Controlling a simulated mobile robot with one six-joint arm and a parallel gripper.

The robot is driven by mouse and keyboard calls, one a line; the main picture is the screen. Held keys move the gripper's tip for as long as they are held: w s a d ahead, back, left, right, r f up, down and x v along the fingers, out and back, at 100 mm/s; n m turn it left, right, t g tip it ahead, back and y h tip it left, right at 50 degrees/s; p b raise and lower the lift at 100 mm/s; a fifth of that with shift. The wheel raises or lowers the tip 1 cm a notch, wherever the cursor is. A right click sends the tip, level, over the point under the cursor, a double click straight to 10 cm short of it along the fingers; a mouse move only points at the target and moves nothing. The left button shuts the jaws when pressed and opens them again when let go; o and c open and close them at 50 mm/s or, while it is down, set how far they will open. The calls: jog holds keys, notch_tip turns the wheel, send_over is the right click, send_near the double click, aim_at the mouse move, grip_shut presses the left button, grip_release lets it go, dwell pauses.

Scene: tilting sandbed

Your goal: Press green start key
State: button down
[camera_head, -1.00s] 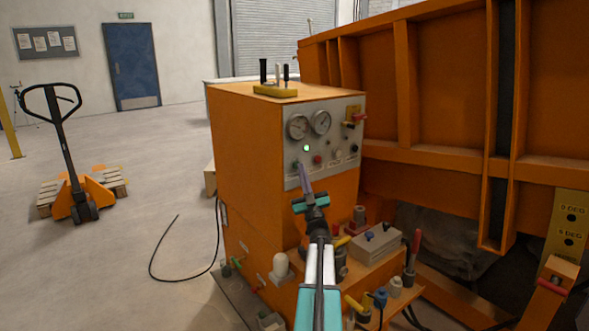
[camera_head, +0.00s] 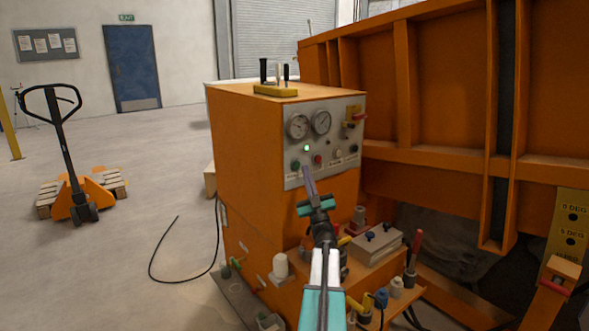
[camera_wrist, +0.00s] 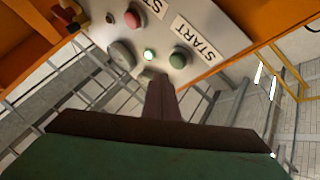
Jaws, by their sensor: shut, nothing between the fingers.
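The green start key (camera_head: 295,164) is a round button at the lower left of the grey control panel (camera_head: 347,125). In the wrist view the green key (camera_wrist: 180,57) sits beside a START label (camera_wrist: 196,41). My gripper (camera_head: 308,175) is shut and empty, its purple fingers pointing up at the panel. Its tips are just right of and below the green key in the head view. In the wrist view the shut fingers (camera_wrist: 160,95) end below and left of the key. A gap shows beside the key; I cannot tell the depth.
A lit green lamp (camera_head: 306,148) is above the keys, and a red button (camera_head: 318,160) is to the right of the green key. Two gauges (camera_head: 298,126) are higher up. Below the panel, a cluttered ledge holds a grey box (camera_head: 374,246) and several fittings.

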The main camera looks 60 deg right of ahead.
jog(key=shift+s+a+b, duration=0.25)
jog(key=shift+s+a, duration=0.05)
jog(key=shift+s, duration=0.6)
jog(key=shift+s+a+b, duration=0.25)
jog(key=shift+s+a, duration=0.05)
jog(key=shift+s, duration=0.6)
